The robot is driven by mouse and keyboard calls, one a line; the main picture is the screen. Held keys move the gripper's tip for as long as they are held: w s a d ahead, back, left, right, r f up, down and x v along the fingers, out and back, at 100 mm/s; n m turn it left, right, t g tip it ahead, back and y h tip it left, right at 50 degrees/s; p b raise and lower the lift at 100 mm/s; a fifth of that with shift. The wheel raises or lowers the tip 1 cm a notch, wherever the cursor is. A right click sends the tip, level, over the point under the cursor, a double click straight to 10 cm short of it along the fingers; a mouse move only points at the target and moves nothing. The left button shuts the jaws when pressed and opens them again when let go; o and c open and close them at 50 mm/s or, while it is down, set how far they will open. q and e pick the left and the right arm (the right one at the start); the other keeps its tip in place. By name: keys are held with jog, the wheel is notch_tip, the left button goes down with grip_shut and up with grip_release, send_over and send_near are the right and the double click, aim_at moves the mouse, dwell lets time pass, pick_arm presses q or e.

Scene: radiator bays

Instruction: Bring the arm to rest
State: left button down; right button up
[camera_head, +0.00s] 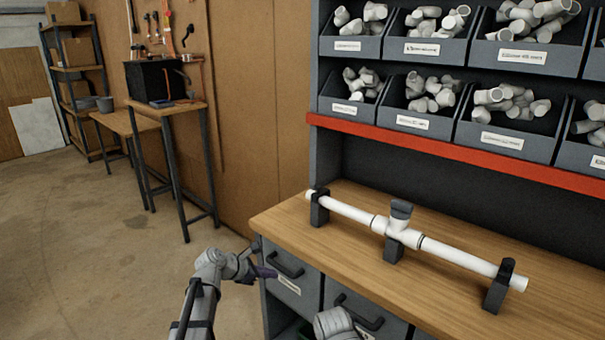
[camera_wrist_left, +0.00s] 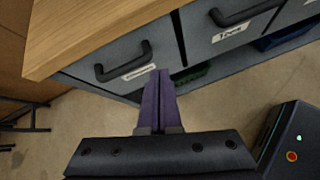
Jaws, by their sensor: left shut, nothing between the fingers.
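My left arm comes in from the lower left in the head view. Its gripper (camera_head: 266,272) hangs in front of the bench's left drawer, below the benchtop's edge. In the left wrist view the two purple fingers (camera_wrist_left: 158,75) lie together with nothing between them. They point toward the drawer fronts and the floor by the bench. My right gripper is not in view.
The wooden benchtop (camera_head: 290,222) carries a white pipe (camera_head: 455,256) with a tee, in black holders. Drawers with black handles (camera_head: 285,264) are close to my left gripper. Bins of fittings (camera_head: 395,122) stand above. Open floor (camera_head: 90,240) lies left.

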pick_arm(q)
jog(key=s+d+f+m+g+y+p, duration=0.1)
jog(key=s+d+m+g+y+p, duration=0.2)
jog(key=s+m, duration=0.5)
jog(key=s+d+f+m+g, duration=0.2)
jog(key=s+d+m, duration=0.45)
jog(key=s, duration=0.25)
jog(key=s+a+r+m+g+y+p, duration=0.1)
jog(key=s+m+y, duration=0.4)
jog(key=s+m, duration=0.7)
jog(key=shift+a+r+m+g+y+p, duration=0.15)
jog(key=shift+a+m+g+y+p, duration=0.15)
jog(key=shift+a+m+g+p, duration=0.4)
